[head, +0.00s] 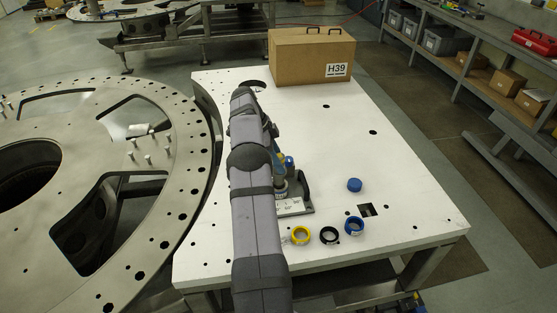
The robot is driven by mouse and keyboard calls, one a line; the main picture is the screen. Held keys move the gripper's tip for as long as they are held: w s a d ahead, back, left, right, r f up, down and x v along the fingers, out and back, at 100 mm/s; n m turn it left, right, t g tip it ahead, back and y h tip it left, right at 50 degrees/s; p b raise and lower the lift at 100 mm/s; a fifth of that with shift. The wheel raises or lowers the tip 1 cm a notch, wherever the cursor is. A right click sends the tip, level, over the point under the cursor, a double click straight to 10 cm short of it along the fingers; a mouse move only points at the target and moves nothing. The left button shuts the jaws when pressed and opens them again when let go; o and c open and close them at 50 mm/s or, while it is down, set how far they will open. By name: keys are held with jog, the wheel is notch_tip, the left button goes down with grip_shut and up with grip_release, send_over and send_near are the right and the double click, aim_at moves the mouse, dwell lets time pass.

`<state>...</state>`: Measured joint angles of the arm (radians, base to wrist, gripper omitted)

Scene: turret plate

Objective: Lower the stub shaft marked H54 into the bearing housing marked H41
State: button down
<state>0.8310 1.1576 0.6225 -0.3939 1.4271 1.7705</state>
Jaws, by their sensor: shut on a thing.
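My arm runs up the middle of the head view and covers much of the work spot. My gripper (283,160) shows only in part at the arm's right edge, as small blue and grey pieces, with its fingertips mostly hidden. It is shut on what seems to be the stub shaft, of which I can make out little; no H54 mark is readable. Just below is a dark grey fixture (305,192) with a pale labelled front, likely the bearing housing; its H41 mark is too small to read. I cannot tell whether shaft and housing touch.
On the white table (400,210) lie a yellow ring (301,229), a black ring (329,229), a blue ring (346,227) and a blue cap (354,179). A cardboard box marked H39 (290,60) stands at the back. A large turret plate (185,150) adjoins left. The table's right side is mostly clear.

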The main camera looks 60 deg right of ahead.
jog(key=shift+f+b, duration=1.7)
jog(key=shift+f, duration=1)
jog(key=shift+f, duration=0.1)
jog(key=c, duration=1.2)
grip_release()
jog(key=shift+f, duration=0.15)
jog(key=shift+w+a+r+b, duration=0.1)
jog(key=shift+w+r+b, duration=0.15)
jog(key=shift+r+b, duration=0.3)
jog(key=shift+p+v, duration=0.35)
jog(key=shift+v, duration=2.8)
